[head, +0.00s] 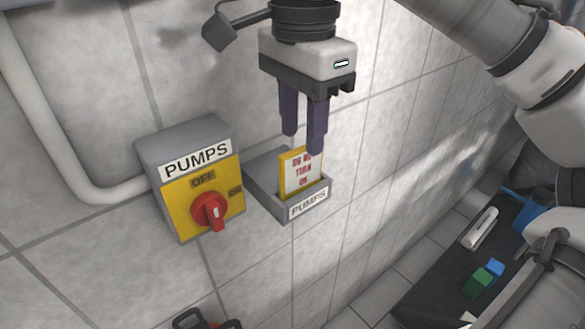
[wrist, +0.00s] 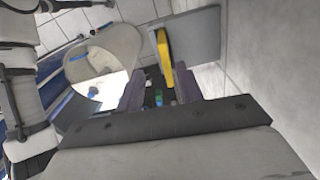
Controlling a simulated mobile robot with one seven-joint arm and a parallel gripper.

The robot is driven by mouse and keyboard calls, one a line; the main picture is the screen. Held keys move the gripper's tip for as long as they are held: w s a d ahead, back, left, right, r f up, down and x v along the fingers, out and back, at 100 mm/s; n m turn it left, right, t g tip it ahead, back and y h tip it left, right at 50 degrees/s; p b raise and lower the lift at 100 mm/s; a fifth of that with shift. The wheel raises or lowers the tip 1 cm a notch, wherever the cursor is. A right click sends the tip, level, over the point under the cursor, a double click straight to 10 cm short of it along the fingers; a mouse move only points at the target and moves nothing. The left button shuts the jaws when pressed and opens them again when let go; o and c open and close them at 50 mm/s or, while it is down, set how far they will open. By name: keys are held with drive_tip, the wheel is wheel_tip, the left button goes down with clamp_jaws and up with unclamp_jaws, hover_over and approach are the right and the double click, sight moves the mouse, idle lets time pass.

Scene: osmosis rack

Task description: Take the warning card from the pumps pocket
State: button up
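The warning card (head: 299,174), white with a yellow border and red lettering, stands in the grey pocket labelled PUMPS (head: 308,204) on the wall. Its upper part sticks out above the pocket. My gripper (head: 303,142) points down just above the card, its two purple fingers apart and nothing seen between them. In the head view the right fingertip overlaps the card's top edge; I cannot tell whether they touch. In the wrist view my gripper (wrist: 158,90) shows both fingers apart.
A grey and yellow PUMPS switch box (head: 202,180) with a red knob (head: 210,211) is left of the pocket. A pale pipe (head: 45,130) runs along the wall. A dark surface at lower right holds a green block (head: 478,282) and a blue block (head: 495,268).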

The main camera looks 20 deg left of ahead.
sight(302, 148)
drive_tip(key=shift+w+a+f+p, duration=0.1)
drive_tip(key=shift+w+f+p, duration=0.1)
drive_tip(key=shift+f, duration=0.9)
drive_tip(key=shift+w+f+p, duration=0.15)
drive_tip(key=shift+f+p, duration=0.05)
drive_tip(key=shift+f, duration=0.95)
drive_tip(key=shift+w+a+f+p, duration=0.1)
drive_tip(key=shift+w+f+p, duration=0.1)
drive_tip(key=shift+f, duration=0.9)
clamp_jaws()
